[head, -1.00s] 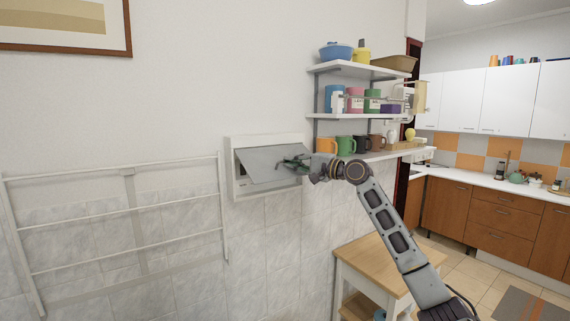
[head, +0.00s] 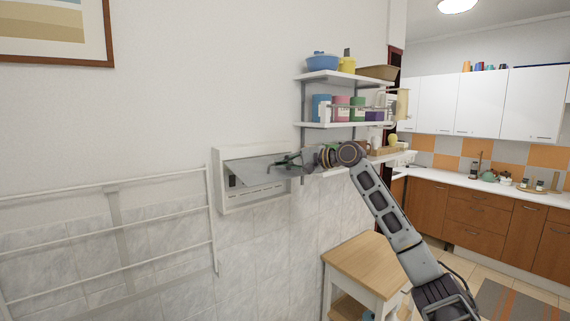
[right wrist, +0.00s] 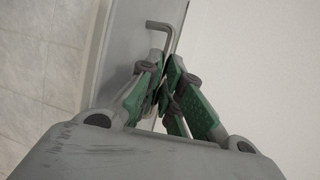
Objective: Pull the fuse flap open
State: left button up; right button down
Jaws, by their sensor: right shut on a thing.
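The fuse box (head: 252,199) is a white frame on the wall. Its grey flap (head: 252,170) is swung up and out from the frame, close to level, and a pale panel shows below it. My right gripper (head: 290,160) is at the flap's right part. In the right wrist view my right gripper (right wrist: 163,88) has its green-padded fingers closed together on the bent metal handle (right wrist: 165,32). The grey flap (right wrist: 135,45) fills the area behind the fingers. The part of the handle between the fingers is hidden. My left gripper is not in view.
A white drying rack (head: 110,235) is on the wall at the left. Shelves (head: 345,125) with mugs and jars are just right of the box, close behind my right arm. A wooden-topped trolley (head: 365,262) stands below.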

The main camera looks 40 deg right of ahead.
jog(key=shift+f, duration=0.1)
jog(key=c, duration=1.8)
grip_release()
jog(key=shift+w, duration=0.15)
jog(key=shift+o, duration=1)
jog(key=shift+w+a+f, duration=0.1)
jog(key=shift+w, duration=0.2)
jog(key=shift+s, duration=0.4)
jog(key=v, duration=1.1)
jog(key=shift+s+d, duration=0.2)
